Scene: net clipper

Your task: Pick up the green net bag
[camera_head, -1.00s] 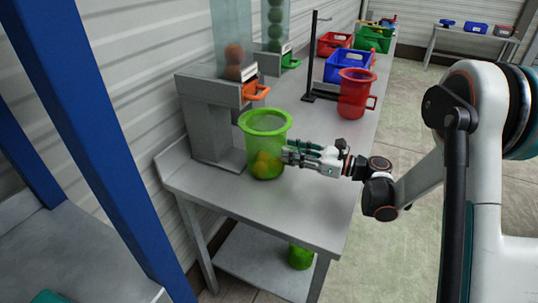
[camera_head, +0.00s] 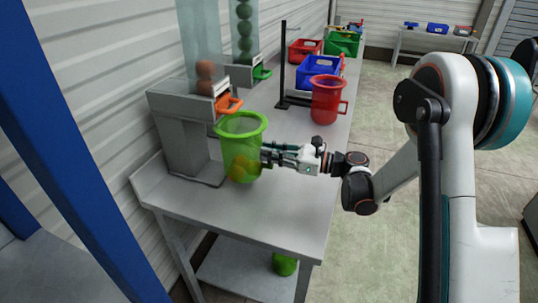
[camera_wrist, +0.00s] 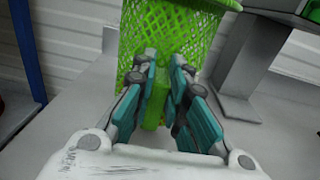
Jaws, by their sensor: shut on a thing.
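The green net bag (camera_head: 241,150) is an upright, bucket-shaped mesh with a wide rim, and yellowish round things show through its lower part. It is over the near end of the grey table, in front of the dispenser with the orange lever. My gripper (camera_head: 266,153) is at its right side, shut on its green handle. In the wrist view the fingers (camera_wrist: 163,100) close around the green handle strip, with the net wall (camera_wrist: 165,30) just beyond. The bag looks slightly raised; a gap under its base is hard to make out.
The grey dispenser (camera_head: 186,135) stands close behind the bag, with an orange lever (camera_head: 229,103). A red jug-like container (camera_head: 327,100), a black stand (camera_head: 283,65) and blue (camera_head: 317,70) and red crates are further along the table. A green container (camera_head: 285,264) is on the lower shelf.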

